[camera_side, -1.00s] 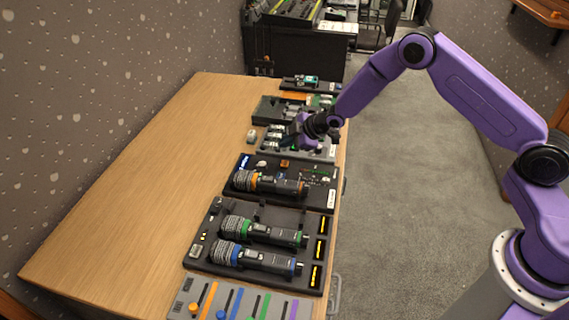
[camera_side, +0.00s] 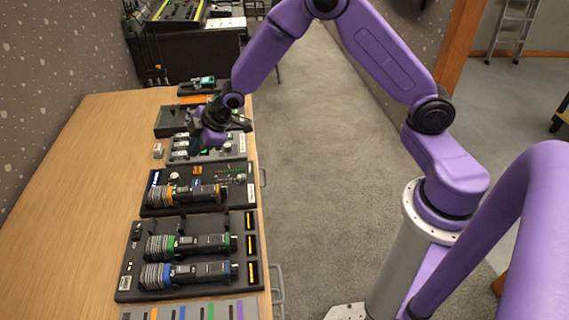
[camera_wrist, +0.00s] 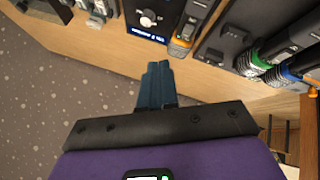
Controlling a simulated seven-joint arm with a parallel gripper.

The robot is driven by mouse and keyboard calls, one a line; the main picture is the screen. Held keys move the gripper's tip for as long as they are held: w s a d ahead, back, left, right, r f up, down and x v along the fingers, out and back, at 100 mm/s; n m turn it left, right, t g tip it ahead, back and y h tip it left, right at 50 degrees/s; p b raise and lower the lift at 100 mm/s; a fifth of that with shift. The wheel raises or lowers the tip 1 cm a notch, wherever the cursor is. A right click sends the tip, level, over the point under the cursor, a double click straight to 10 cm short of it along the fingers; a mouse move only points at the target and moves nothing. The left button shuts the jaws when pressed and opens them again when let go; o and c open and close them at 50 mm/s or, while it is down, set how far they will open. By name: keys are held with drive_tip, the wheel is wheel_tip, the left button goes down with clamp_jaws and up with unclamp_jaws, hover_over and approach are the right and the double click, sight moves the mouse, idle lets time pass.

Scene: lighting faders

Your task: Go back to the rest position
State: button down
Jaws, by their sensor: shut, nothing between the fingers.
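My gripper (camera_wrist: 157,82) shows in the wrist view with its two blue-grey fingers together and nothing between them. In the side view my gripper (camera_side: 194,126) hangs over the far part of the wooden table (camera_side: 88,190), above or close to a light grey panel (camera_side: 222,149). My gripper's fingertips are small and partly hidden there, so I cannot tell whether they touch anything. At the near end of the table, a grey fader panel (camera_side: 190,312) with orange, blue, green and purple strips is cut off by the frame's bottom edge.
Dark trays hold an orange-ringed microphone (camera_side: 185,195), a green-ringed one (camera_side: 190,244) and a blue-ringed one (camera_side: 188,273). A small pale block (camera_side: 158,151) stands beside the grey panel. A dark console (camera_side: 185,50) stands behind the table. The table's left side is bare.

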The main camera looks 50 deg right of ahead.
drive_tip(key=s+r+g, duration=0.1)
drive_tip(key=s+r, duration=0.2)
drive_tip(key=s, duration=0.3)
drive_tip(key=s+r+g+h, duration=0.1)
drive_tip(key=s+r, duration=0.2)
drive_tip(key=s, duration=0.3)
drive_tip(key=s+r+g, duration=0.1)
drive_tip(key=s+r, duration=0.2)
drive_tip(key=s, duration=0.4)
drive_tip(key=s+d+r+g, duration=0.1)
drive_tip(key=s+d, duration=0.2)
drive_tip(key=s, duration=0.3)
drive_tip(key=s+d+r+g+h, duration=0.1)
drive_tip(key=s+d, duration=0.3)
drive_tip(key=s, duration=0.3)
drive_tip(key=s+d+r+m+g+h, duration=0.1)
drive_tip(key=s+d, duration=0.2)
drive_tip(key=s, duration=0.4)
drive_tip(key=shift+s+d+r, duration=0.15)
